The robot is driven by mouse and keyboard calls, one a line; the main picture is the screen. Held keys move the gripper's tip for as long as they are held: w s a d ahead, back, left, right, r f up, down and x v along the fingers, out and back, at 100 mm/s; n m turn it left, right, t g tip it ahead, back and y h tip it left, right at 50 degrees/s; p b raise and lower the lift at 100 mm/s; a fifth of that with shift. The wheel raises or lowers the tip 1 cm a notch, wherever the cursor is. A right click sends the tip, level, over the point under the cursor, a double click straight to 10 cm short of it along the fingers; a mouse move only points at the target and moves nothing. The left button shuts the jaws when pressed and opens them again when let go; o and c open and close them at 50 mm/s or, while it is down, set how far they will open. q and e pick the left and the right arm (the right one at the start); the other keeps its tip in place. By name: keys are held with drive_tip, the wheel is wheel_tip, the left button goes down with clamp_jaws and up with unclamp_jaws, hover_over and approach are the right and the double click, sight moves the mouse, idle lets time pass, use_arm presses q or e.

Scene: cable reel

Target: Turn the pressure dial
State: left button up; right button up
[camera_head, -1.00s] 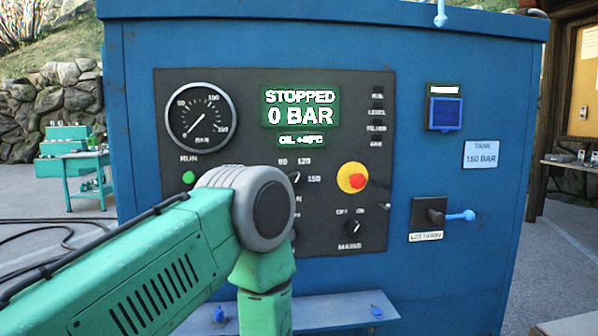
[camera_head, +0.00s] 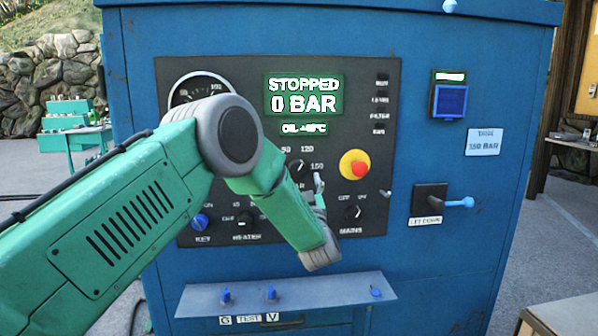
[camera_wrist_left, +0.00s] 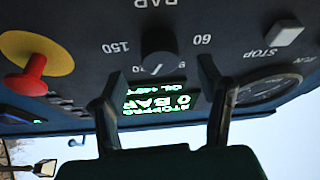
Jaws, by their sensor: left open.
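The pressure dial (camera_head: 297,170) is a small dark knob on the black panel, with 90, 120 and 150 marked around it. In the left wrist view the dial (camera_wrist_left: 158,45) appears upside down between 150 and 60, with a white mark at its lower edge. My left gripper (camera_wrist_left: 160,72) is open, its two dark fingers on either side of the dial in that picture. I cannot tell whether either finger touches it. In the head view a finger of the left gripper (camera_head: 317,187) shows just right of the dial; my arm hides the rest. My right gripper is out of view.
The display (camera_head: 304,95) reads STOPPED, 0 BAR. A red and yellow stop button (camera_head: 355,165) and the mains switch (camera_head: 352,211) sit close to the right. A grey ledge (camera_head: 335,290) sticks out below. My forearm partly covers the round gauge (camera_head: 190,85).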

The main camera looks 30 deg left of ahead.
sight(297, 173)
use_arm(q)
drive_tip(key=x, duration=0.5)
drive_tip(key=shift+f, duration=0.1)
drive_tip(key=c, duration=1.2)
drive_tip(key=shift+o, duration=0.2)
drive_tip(key=shift+m, duration=0.3)
drive_tip(key=m+t+h, duration=0.1)
drive_tip(key=m, duration=0.2)
drive_tip(key=m+t+h+p, duration=0.1)
drive_tip(key=m, duration=0.2)
drive_tip(key=m+h+p, duration=0.1)
drive_tip(key=m+h, duration=0.1)
drive_tip(key=shift+m+t, duration=0.4)
drive_tip(key=m+h, duration=0.2)
drive_tip(key=m, duration=0.1)
drive_tip(key=m+h+p, duration=0.1)
drive_tip(key=m, duration=0.3)
drive_tip(key=shift+s+h, duration=0.1)
drive_tip(key=shift+h, duration=0.3)
drive_tip(key=shift+m, duration=0.4)
